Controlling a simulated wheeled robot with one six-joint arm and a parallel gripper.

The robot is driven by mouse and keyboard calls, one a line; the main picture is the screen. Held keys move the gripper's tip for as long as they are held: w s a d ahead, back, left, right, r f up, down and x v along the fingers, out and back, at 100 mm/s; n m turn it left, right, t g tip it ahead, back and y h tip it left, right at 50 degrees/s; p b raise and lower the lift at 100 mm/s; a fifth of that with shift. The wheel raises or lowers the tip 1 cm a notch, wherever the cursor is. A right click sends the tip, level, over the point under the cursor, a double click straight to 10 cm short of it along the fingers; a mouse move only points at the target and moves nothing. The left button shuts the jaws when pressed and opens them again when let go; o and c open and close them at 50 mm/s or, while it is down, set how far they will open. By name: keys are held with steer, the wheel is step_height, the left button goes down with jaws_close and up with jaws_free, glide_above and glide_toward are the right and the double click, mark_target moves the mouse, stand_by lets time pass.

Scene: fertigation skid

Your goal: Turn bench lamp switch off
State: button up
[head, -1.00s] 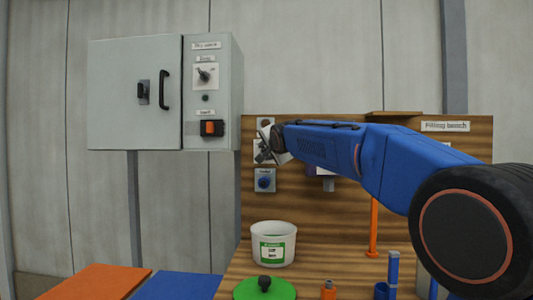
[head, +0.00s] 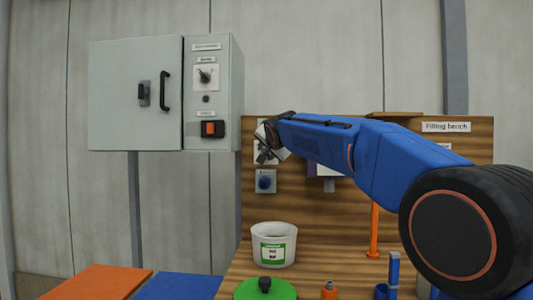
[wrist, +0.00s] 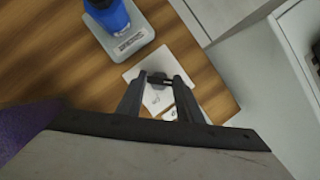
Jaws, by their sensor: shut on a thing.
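A small dark switch knob (wrist: 157,77) on a white plate (wrist: 137,76) shows in the wrist view. The writing on this plate is too small to read, so I cannot confirm that it is the bench lamp switch. My gripper (wrist: 160,80) is shut on the knob, one finger on each side. In the head view my gripper (head: 264,148) is at the upper left of the wooden bench panel (head: 300,208) and hides most of the white plate and the knob.
A blue knob (head: 264,182) on a grey plate sits just below my gripper. A white tub (head: 273,245) and a green lid (head: 264,289) are on the bench below.

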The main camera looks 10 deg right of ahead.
steer(key=o, duration=1.1)
steer(key=shift+f, duration=0.1)
steer(key=v, duration=1.7)
steer(key=shift+s, duration=0.2)
